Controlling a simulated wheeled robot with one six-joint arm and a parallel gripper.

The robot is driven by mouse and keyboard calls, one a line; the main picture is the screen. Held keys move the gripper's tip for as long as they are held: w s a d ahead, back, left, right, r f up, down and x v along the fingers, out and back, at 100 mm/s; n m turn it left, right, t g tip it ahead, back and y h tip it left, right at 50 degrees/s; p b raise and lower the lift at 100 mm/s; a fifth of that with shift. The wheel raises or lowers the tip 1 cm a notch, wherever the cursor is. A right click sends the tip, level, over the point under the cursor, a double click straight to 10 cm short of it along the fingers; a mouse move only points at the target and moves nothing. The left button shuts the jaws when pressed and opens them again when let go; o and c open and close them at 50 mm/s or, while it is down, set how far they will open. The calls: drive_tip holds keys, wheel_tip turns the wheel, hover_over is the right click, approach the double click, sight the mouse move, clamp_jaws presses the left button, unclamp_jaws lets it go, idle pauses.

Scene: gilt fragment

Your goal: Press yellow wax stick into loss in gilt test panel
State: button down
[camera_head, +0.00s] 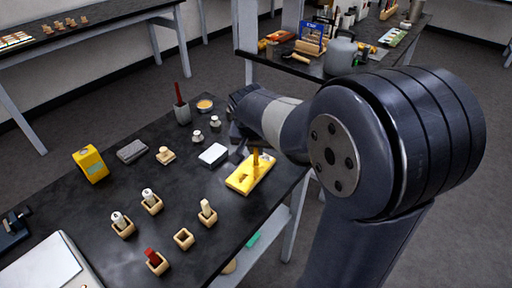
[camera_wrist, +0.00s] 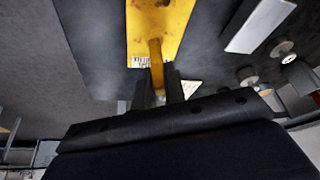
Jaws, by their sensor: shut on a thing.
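My gripper (camera_head: 246,150) is shut on the yellow wax stick (camera_head: 256,160), which looks dark ochre and points down. In the wrist view the stick (camera_wrist: 156,58) stands out between the two fingers (camera_wrist: 158,82). The gilt test panel (camera_head: 242,184) is a bright yellow slab lying flat near the bench's right edge. The stick is over the panel's far part; I cannot tell whether its tip touches. A brown mark, likely the loss (camera_head: 242,178), shows near the panel's middle. The panel (camera_wrist: 175,25) also shows in the wrist view, with a printed label at its near edge.
Wooden holders stand in front: one empty (camera_head: 183,239), one with a red stick (camera_head: 153,254), others with pale sticks (camera_head: 207,208). A white block (camera_head: 213,154) lies left of my gripper. A yellow device (camera_head: 90,164) stands further left. The bench edge is close on the panel's right.

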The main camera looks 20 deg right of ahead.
drive_tip(key=shift+r+p, duration=1.95)
drive_tip(key=shift+r, duration=0.6)
drive_tip(key=shift+s+f, duration=0.1)
